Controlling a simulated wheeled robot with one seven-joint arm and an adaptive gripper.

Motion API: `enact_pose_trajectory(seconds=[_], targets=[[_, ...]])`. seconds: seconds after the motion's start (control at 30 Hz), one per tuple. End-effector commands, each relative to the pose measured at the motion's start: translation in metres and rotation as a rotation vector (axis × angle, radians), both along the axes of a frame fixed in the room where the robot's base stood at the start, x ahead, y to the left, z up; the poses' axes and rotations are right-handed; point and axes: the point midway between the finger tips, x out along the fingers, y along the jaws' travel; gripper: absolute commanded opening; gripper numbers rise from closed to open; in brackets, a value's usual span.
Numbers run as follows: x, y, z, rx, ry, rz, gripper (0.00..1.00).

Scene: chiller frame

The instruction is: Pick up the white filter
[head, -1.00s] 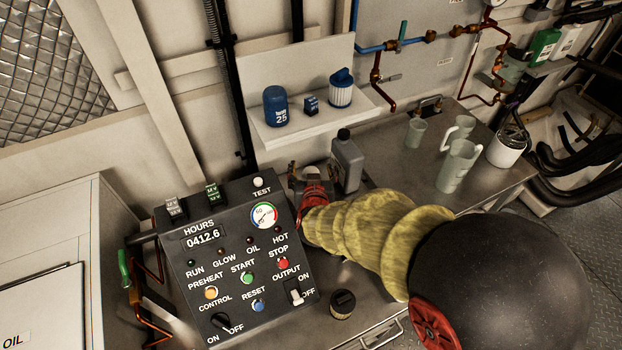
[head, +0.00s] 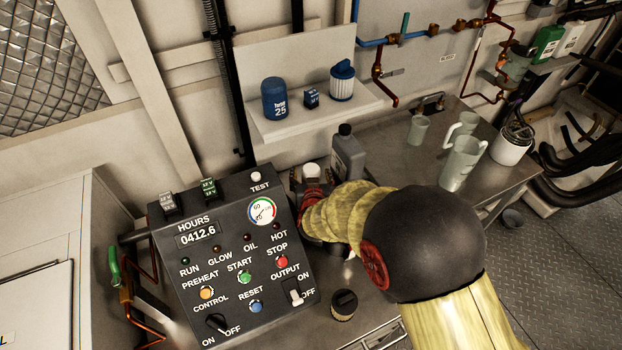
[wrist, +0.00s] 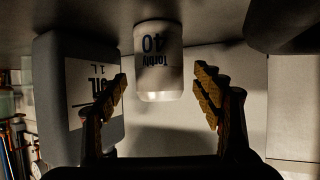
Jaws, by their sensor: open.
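The white filter (wrist: 158,60) is a white can printed with "40", upside down in the wrist view. It stands between and beyond the tips of my open gripper (wrist: 160,78), with a gap to each finger. In the head view only the top of the white filter (head: 311,170) shows, behind the control box, with my gripper (head: 311,184) right in front of it. The fingers are largely hidden there.
A grey oil bottle (head: 348,157) stands close beside the filter; it also shows in the wrist view (wrist: 80,95). The black control box (head: 230,260) is at left. A shelf (head: 330,118) above holds a blue canister (head: 275,98) and a blue-capped pleated filter (head: 342,82).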

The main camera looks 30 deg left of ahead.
Motion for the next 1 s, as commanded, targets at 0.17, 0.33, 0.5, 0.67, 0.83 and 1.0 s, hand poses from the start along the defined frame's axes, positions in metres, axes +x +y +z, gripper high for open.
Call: enact_pose_trajectory(seconds=[0.17,0.33,0.5,0.67,0.83,1.0], targets=[[0.0112,0.0056,-0.0058,0.0,-0.001,-0.001,0.67],[0.0116,0.0062,-0.0053,0.0,-0.001,0.0,0.67],[0.0114,0.006,-0.0053,0.0,-0.001,0.0,0.61],[0.0112,0.0061,-0.0054,0.0,-0.001,0.0,0.51],[0.0112,0.006,-0.0054,0.0,-0.001,0.0,0.42],[0.0111,0.006,-0.0055,0.0,-0.001,0.0,0.32]])
